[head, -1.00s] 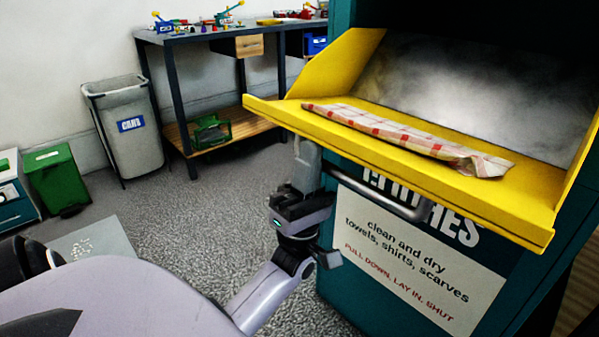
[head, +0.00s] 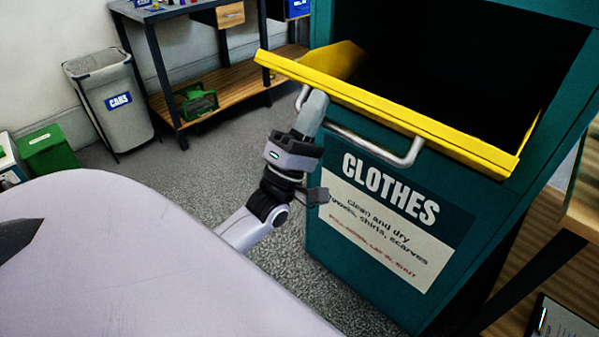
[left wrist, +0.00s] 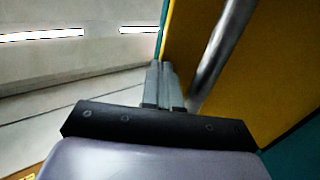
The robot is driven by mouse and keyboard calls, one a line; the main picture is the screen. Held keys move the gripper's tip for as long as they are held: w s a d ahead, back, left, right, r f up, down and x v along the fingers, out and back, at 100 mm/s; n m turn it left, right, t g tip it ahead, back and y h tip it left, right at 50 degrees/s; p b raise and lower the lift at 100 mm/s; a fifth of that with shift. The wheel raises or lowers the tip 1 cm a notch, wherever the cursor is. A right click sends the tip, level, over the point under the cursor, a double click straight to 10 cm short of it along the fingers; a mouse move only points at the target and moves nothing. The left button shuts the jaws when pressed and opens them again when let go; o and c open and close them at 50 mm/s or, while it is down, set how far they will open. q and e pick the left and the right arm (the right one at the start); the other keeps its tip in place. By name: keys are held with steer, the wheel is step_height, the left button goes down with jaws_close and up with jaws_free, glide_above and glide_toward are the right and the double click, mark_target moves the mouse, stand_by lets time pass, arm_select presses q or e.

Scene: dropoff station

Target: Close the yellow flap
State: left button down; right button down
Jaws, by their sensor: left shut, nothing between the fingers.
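The yellow flap (head: 400,113) of the teal clothes bin (head: 330,220) is partly open. Its front edge is tilted up, and the opening behind it is dark. A grey bar handle (head: 375,148) runs along the flap's front face. My left gripper (head: 316,97) is shut and empty, just below the flap's lip by the handle's left end. In the left wrist view, the closed fingertips (left wrist: 163,68) are beside the metal handle (left wrist: 222,45) and the yellow flap face (left wrist: 275,65). I cannot tell whether they touch. The checked cloth is not visible. My right gripper is not in view.
A grey cans bin (head: 110,100) and a green bin (head: 48,150) stand at the left. A dark-legged workbench (head: 205,105) with a wooden lower shelf stands behind. A wooden surface with a clipboard (head: 560,320) is at the right. Grey floor is open left of the clothes bin.

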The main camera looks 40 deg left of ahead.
mark_target(329, 77)
arm_select(q)
steer(key=shift+g, duration=0.9)
steer(key=w+r+p, duration=0.2)
steer(key=r+p, duration=0.1)
steer(key=w+r+p, duration=0.1)
steer(key=r, duration=0.1)
steer(key=shift+d+r, duration=0.15)
steer(key=p+x, duration=0.2)
steer(key=x, duration=0.3)
steer(key=w+r+g+p, duration=0.1)
steer(key=w+r, duration=0.4)
steer(key=w, duration=0.7)
steer(key=shift+d, duration=0.5)
